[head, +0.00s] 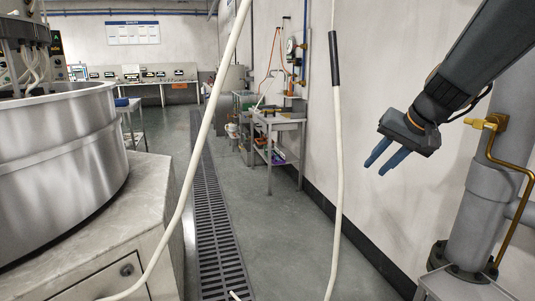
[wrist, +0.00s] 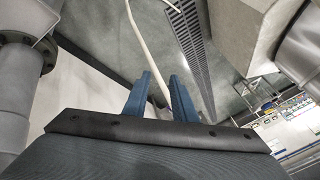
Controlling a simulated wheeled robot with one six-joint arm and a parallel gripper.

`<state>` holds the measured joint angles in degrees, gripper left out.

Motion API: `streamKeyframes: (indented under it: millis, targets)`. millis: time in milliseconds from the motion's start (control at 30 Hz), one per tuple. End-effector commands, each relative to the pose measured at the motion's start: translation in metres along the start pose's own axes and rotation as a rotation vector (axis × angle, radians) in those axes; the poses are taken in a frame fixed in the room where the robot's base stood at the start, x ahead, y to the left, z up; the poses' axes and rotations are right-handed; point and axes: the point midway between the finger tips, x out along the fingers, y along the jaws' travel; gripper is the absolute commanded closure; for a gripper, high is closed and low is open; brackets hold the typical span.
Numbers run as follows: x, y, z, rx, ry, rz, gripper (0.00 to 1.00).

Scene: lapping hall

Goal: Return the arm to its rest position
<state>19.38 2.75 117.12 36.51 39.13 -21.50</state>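My gripper (head: 375,167) hangs in the air at the right of the head view, its blue fingers pointing down and to the left. The fingers are apart with nothing between them. The wrist view shows the same gripper (wrist: 160,85) open, with floor and a pale hose behind the gap. The dark arm comes in from the upper right corner of the head view. The gripper looks clear of the wall and the grey pipe, though its exact distance from them is hard to tell.
A grey pipe (head: 478,200) with a brass valve (head: 483,123) stands at the right, near my arm. Pale hoses (head: 338,170) hang in front. A large steel drum (head: 65,150) stands left. A workbench (head: 275,120) stands by the wall. The floor (head: 265,235) between is mostly open, with a drain grate (head: 205,205).

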Motion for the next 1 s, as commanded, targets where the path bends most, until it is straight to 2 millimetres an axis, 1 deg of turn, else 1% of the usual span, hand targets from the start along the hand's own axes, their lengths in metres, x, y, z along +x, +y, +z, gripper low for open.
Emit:
streamKeyframes:
  millis: [33, 67, 100, 167, 200, 267, 300, 400, 500, 533, 600, 667, 1000]
  targets:
    - [0.015, -0.001, 0.035, -0.027, -0.063, 0.029, 0.75]
    - [0.022, 0.001, 0.055, -0.042, -0.097, 0.048, 0.75]
    - [0.031, 0.004, 0.081, -0.063, -0.142, 0.075, 0.75]
    - [0.042, 0.009, 0.121, -0.102, -0.207, 0.116, 0.75]
    - [0.047, 0.013, 0.148, -0.129, -0.250, 0.143, 0.75]
    - [0.052, 0.021, 0.187, -0.174, -0.310, 0.184, 0.75]
    - [0.054, 0.027, 0.210, -0.204, -0.345, 0.209, 0.75]
    - [0.055, 0.042, 0.260, -0.275, -0.420, 0.265, 0.75]
    - [0.054, 0.053, 0.293, -0.330, -0.468, 0.303, 0.75]
    - [0.053, 0.056, 0.300, -0.343, -0.478, 0.311, 0.75]
    - [0.053, 0.055, 0.313, -0.363, -0.494, 0.324, 0.75]
    - [0.052, 0.057, 0.318, -0.370, -0.500, 0.330, 0.75]
    - [0.052, 0.058, 0.318, -0.371, -0.501, 0.331, 0.75]
